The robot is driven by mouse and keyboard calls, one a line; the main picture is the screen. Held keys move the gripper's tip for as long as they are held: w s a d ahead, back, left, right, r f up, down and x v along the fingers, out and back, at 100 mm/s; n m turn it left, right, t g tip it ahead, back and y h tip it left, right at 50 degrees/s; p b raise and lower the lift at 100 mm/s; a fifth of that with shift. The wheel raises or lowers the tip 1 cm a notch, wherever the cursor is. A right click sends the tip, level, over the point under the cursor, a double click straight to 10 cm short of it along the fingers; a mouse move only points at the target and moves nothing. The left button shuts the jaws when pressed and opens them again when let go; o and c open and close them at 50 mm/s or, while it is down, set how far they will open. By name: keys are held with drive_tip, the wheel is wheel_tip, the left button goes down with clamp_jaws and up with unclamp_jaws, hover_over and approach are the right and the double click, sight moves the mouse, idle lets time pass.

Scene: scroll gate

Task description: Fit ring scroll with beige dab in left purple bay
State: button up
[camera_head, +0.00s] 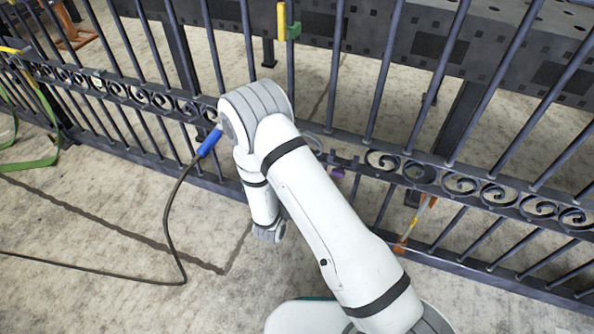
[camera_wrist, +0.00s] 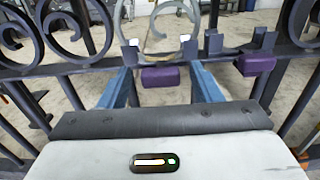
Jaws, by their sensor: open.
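My gripper (camera_wrist: 160,46) is open in the wrist view, its two blue fingers spread on either side of the left purple block (camera_wrist: 160,77) under the gate rail. A second purple block (camera_wrist: 255,63) marks the bay to its right. In the head view a purple block (camera_head: 337,173) shows beside my arm, which hides my gripper.
The dark metal gate (camera_head: 437,160) with upright bars and fixed scrolls (camera_head: 381,160) runs across the view. A large spiral (camera_wrist: 62,30) lies left of my fingers. A green strap (camera_head: 40,160) and a dark cable (camera_head: 168,222) are at the left. The near floor is mostly clear.

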drive_tip(key=shift+a, duration=0.1)
clamp_jaws()
idle(0.5)
